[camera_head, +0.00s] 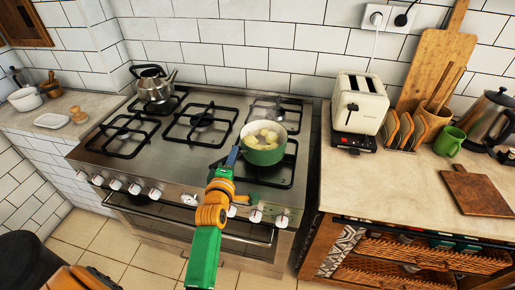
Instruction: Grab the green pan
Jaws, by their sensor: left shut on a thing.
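The green pan (264,154) stands on the front right burner of the stove, with pale round food (265,131) inside it. My left gripper (232,155) is at the pan's left side, on the end of a green and orange arm that reaches up from the bottom of the view. It is shut on the pan, at or near its handle; the fingers are small and partly hidden by my own wrist. My right gripper does not show.
A metal kettle (154,88) stands on the back left burner. The other burners are empty.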

